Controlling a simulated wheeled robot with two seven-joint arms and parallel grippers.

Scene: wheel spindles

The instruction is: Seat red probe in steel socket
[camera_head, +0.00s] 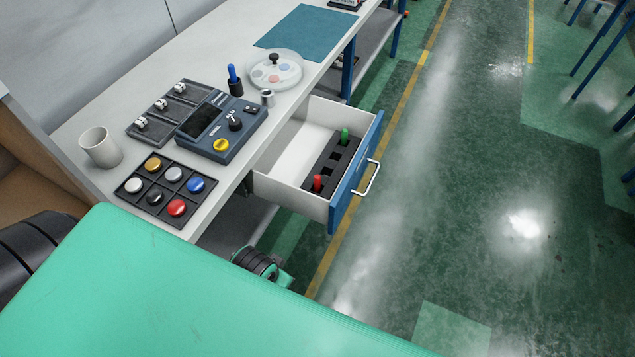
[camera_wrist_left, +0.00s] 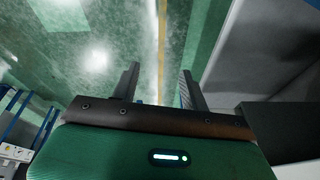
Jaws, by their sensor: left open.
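The red probe (camera_head: 317,182) stands upright in a dark rack (camera_head: 331,165) inside the open drawer, at the rack's near end. A green probe (camera_head: 344,136) stands in the same rack at its far end. The steel socket (camera_head: 267,97) is a small metal cylinder on the bench top by the edge, near the drawer. A blue probe (camera_head: 235,78) stands in a black socket (camera_head: 236,89) beside it. My left gripper (camera_wrist_left: 160,86) is open and empty in the left wrist view, with floor beyond its fingers. My right gripper is not in view.
A control box (camera_head: 221,125), a tray of coloured pucks (camera_head: 165,188), a mug (camera_head: 100,148) and a round dish (camera_head: 275,70) stand on the bench.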

